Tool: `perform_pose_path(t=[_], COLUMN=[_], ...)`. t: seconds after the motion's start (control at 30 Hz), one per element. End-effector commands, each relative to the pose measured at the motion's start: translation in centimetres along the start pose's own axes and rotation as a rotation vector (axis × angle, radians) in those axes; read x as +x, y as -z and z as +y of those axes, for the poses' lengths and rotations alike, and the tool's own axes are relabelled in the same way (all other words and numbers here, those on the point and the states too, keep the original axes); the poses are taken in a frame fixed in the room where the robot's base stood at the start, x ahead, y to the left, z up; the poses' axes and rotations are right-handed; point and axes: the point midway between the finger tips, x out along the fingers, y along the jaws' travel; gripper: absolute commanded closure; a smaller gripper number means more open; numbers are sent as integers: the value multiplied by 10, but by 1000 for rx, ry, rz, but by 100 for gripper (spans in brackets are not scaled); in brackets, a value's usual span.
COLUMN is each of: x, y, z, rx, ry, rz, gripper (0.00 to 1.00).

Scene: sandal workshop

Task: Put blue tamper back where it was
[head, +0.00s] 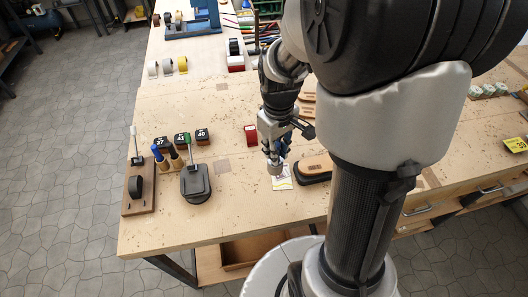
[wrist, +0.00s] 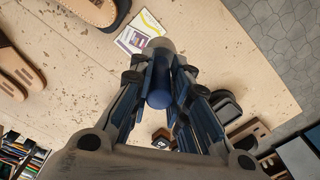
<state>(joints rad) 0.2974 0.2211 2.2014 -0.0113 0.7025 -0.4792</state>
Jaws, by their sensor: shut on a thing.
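My gripper (head: 277,150) is shut on the blue tamper, above the front part of the workbench. In the wrist view the tamper's blue handle (wrist: 158,92) sits between the two fingers of my gripper (wrist: 160,78), and its pale grey round head (wrist: 160,45) points away from the palm. In the head view only the grey head (head: 274,168) shows clearly below the fingers. It is over or at the upper edge of a white and yellow printed card (head: 283,184); I cannot tell whether it touches. The card also shows in the wrist view (wrist: 136,35).
A sandal on a black base (head: 313,170) lies just right of the card. A red box (head: 251,134) stands behind. To the left are black number blocks (head: 181,139), a holder with blue and yellow handles (head: 166,158) and a black device (head: 195,184). Bench between them is clear.

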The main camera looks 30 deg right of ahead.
Motion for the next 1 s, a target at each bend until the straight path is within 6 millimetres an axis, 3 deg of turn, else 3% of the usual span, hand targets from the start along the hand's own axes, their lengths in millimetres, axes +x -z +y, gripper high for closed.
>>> perform_pose_path(t=[0.03, 0.13, 0.47, 0.67, 1.0], x=[15, 35, 62, 92, 95], y=[-1, -1, 0, -1, 0], z=[-1, -1, -1, -1, -1], rx=[0, 0, 0, 0, 0], ry=[1, 1, 0, 1, -1], rz=[-3, -2, 0, -1, 2], gripper=[100, 100, 100, 100, 100])
